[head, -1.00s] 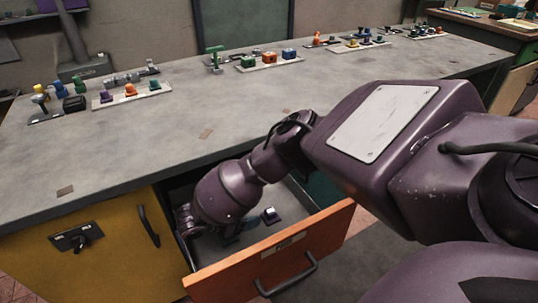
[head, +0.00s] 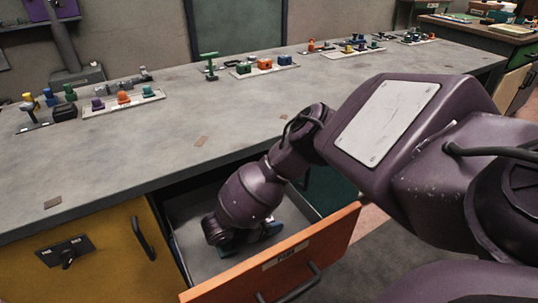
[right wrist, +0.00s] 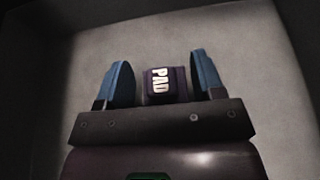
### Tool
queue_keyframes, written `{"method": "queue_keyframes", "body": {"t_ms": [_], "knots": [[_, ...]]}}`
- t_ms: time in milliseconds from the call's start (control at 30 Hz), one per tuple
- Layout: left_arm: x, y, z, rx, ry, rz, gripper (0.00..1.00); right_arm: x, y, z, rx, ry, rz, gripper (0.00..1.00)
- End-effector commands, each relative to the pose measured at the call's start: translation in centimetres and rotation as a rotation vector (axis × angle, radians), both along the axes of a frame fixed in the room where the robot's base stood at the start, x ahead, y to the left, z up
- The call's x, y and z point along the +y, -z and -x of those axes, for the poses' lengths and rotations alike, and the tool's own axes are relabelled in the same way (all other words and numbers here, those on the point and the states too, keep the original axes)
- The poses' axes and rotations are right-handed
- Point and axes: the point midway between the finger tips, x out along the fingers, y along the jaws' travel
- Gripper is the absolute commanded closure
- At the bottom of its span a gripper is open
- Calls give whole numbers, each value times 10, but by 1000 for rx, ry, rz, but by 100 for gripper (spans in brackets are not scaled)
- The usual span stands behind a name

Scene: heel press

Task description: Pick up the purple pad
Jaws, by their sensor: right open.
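The purple pad (right wrist: 163,84) lies on the grey floor of the open drawer, with the white word PAD on it. In the right wrist view it sits between the two blue fingers of my right gripper (right wrist: 162,82). The fingers are open, with a gap visible on each side of the pad; its near end is hidden behind the gripper body. In the head view my right gripper (head: 258,234) is low inside the drawer, and I cannot make out the pad there. My left gripper is not in view.
The orange-fronted drawer (head: 335,238) stands pulled out, its walls close around my right arm. The grey worktop (head: 235,120) above has several small coloured parts along its back edge. A yellow cabinet door (head: 95,262) is left of the drawer.

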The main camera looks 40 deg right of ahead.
Motion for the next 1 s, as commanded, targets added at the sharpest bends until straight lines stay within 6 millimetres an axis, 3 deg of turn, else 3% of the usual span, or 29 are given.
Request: {"method": "queue_keyframes", "body": {"t_ms": [33, 300, 400, 733, 867, 1000], "knots": [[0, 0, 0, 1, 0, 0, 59, 0, 0, 0, 0, 0, 0, 40], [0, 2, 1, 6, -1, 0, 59, 0, 0, 0, 0, 0, 1, 81], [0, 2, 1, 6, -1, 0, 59, 0, 0, 0, 0, 0, 1, 92], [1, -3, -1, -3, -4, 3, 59, 0, -9, -1, -3, 0, 1, 92], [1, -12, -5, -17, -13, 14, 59, 0, -32, -2, -10, 1, 1, 92], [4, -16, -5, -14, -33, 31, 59, -1, -68, -3, -17, 2, 1, 92]]}}
